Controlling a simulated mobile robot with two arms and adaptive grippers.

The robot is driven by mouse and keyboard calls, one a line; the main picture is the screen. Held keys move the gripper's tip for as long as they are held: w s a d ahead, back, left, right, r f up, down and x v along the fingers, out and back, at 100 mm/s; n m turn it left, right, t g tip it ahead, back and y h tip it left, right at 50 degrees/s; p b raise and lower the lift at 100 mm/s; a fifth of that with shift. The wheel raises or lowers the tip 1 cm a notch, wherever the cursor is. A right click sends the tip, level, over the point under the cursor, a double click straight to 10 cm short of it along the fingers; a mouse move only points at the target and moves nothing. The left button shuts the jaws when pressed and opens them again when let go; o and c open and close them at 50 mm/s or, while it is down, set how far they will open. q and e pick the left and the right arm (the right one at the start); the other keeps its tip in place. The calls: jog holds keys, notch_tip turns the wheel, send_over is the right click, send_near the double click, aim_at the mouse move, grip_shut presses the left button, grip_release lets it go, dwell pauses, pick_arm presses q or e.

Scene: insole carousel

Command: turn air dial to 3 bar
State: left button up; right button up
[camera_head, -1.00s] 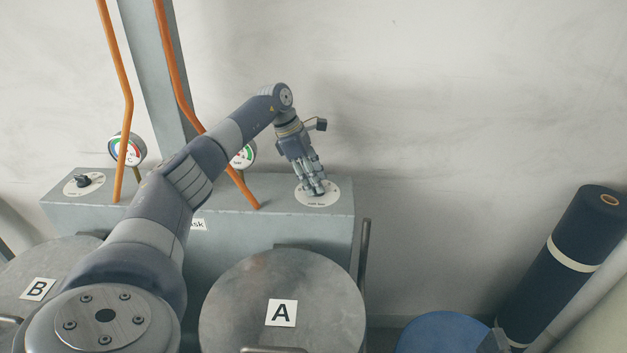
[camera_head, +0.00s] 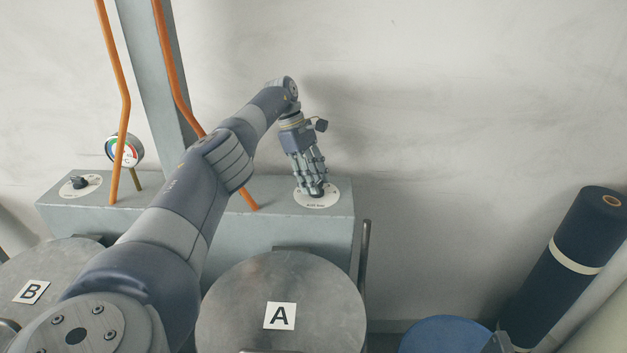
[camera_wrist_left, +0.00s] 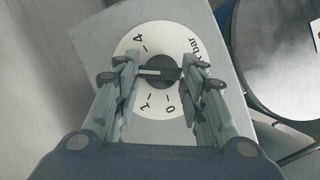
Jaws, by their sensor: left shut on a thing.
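The air dial is a black knob (camera_wrist_left: 160,72) on a round white plate (camera_head: 330,198) at the right end of the grey box top. The wrist view shows 0, 1, 4 and "bar" on the plate (camera_wrist_left: 160,40). My left gripper (camera_head: 314,188) reaches down onto the dial and is shut on the knob, a finger group on each side. The knob's white pointer line points left in the wrist view, between the 1 and the 4. The left fingers cover the marks there, so the exact reading is hidden. My right gripper is not in view.
A second black knob (camera_head: 79,182) and a round gauge (camera_head: 125,150) stand at the box's left. Orange hoses (camera_head: 170,75) rise past the grey column. Round metal lids A (camera_head: 245,300) and B (camera_head: 50,262) lie in front. A dark blue roll (camera_head: 565,255) leans at right.

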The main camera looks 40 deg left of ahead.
pick_arm(q)
jog(key=shift+m, duration=0.3)
dwell(0.8)
jog(key=o, duration=1.1)
jog(key=shift+c, duration=0.2)
jog(key=shift+n, duration=0.4)
